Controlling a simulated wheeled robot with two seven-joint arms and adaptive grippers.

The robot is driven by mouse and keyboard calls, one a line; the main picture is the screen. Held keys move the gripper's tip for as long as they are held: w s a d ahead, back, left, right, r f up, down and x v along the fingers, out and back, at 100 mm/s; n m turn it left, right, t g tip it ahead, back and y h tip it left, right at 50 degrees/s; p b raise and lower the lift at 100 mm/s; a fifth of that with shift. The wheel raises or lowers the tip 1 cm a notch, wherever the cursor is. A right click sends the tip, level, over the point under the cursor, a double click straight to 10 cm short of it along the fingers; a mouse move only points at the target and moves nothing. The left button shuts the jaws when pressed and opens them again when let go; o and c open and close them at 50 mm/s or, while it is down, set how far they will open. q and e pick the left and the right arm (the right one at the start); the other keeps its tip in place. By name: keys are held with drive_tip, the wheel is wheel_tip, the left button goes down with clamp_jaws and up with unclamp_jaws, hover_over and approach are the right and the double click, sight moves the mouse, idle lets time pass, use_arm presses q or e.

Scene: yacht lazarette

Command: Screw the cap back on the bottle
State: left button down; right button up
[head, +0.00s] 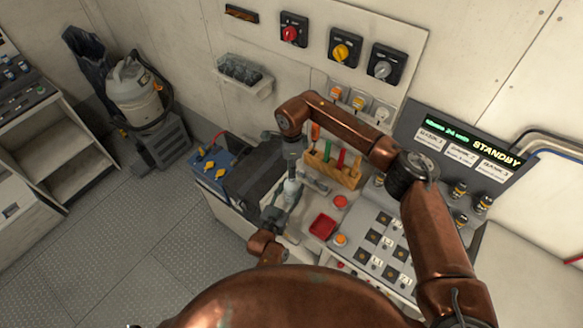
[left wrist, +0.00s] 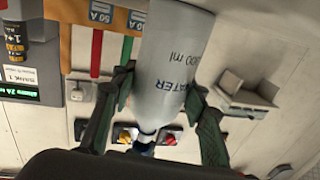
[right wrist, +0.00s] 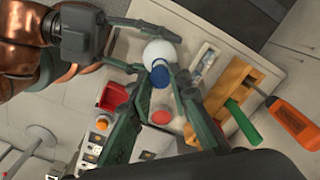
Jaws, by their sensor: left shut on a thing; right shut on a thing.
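The bottle (left wrist: 172,65) is pale grey-white with a "WATER" label. It stands between the fingers of my left gripper (left wrist: 160,108), which is shut on its body. In the right wrist view the bottle (right wrist: 160,50) shows from its top end, with the left fingers around it. The blue cap (right wrist: 159,75) is at the bottle's mouth, between the fingertips of my right gripper (right wrist: 161,84), which is shut on it. In the head view the bottle (head: 292,189) is small and partly hidden by my arms. I cannot tell how far the cap is threaded.
A wooden rack (head: 334,170) with coloured-handled tools stands close to the right of the bottle. A red tray (head: 323,226), buttons and a switch panel (head: 380,240) lie nearer. A blue battery (head: 213,167) sits to the left.

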sight(292, 188)
drive_tip(key=shift+f, duration=0.65)
drive_tip(key=shift+f, duration=0.6)
